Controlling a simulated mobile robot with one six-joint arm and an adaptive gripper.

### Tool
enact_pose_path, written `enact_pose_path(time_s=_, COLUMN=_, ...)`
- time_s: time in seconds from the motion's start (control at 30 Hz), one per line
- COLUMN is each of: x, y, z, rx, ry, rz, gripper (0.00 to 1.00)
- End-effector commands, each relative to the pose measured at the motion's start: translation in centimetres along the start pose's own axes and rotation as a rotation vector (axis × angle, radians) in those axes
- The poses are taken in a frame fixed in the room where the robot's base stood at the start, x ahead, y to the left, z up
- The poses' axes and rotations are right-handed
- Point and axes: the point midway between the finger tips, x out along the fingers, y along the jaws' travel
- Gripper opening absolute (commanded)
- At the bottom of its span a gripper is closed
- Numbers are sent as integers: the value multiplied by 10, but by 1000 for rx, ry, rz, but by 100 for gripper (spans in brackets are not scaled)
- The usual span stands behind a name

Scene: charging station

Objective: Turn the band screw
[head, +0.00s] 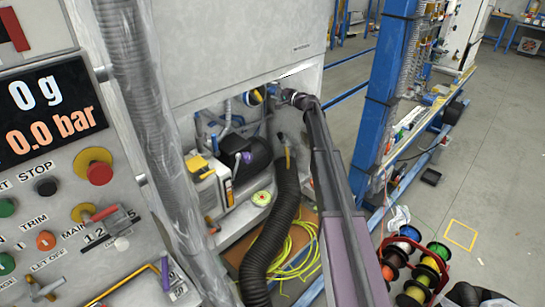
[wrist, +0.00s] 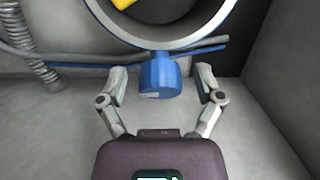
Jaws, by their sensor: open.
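The band screw (wrist: 158,76) is a blue knob under a wide grey ring (wrist: 215,28), which I take to be the band, in the wrist view. My gripper (wrist: 160,82) is open, with one finger on each side of the knob. Gaps show between both fingers and the knob, so I see no contact. In the head view my gripper (head: 288,95) reaches into the open cabinet bay, close to a blue ring with yellow inside (head: 256,96). The knob cannot be made out there.
Grey cabinet walls (wrist: 282,75) flank the gripper, and a ribbed hose (wrist: 40,70) and pipes run behind. A blue post (head: 385,100) stands right of my arm.

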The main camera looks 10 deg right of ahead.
Motion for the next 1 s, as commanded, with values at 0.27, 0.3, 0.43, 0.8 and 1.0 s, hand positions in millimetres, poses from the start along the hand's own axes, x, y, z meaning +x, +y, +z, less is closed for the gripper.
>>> enact_pose_path(time_s=0.27, x=0, y=3, z=0, rx=-140, ry=0, rz=-59, gripper=85)
enact_pose_path(time_s=0.3, x=0, y=3, z=0, rx=-160, ry=0, rz=-67, gripper=85)
enact_pose_path(time_s=0.43, x=0, y=3, z=0, rx=-229, ry=-1, rz=-95, gripper=85)
enact_pose_path(time_s=0.8, x=0, y=3, z=-1, rx=-427, ry=0, rz=-177, gripper=85)
enact_pose_path(time_s=1.0, x=0, y=4, z=-1, rx=-538, ry=0, rz=-223, gripper=85)
